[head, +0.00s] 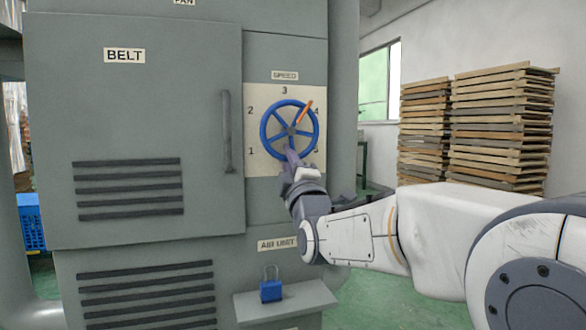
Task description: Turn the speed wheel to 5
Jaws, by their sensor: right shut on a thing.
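The blue speed wheel (264,131) is on a pale dial plate (259,165) under a SPEED label (285,76). The numbers 1 and 2 are on the left, 3 at the top and 4 at the upper right; the 5 at the lower right is partly hidden. The wheel's orange pointer (304,114) points up and right, between 3 and 4, nearer 4. My right gripper (290,152) is shut on the wheel at its bottom; its fingers cover part of the rim there. My left gripper is not in view.
The grey cabinet has a BELT door (140,120) with a vertical handle (227,131) left of the wheel. Below are an air unit label (276,244) and a blue padlock (271,289) on a ledge (312,298). Stacked wooden trays (500,125) stand at the right.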

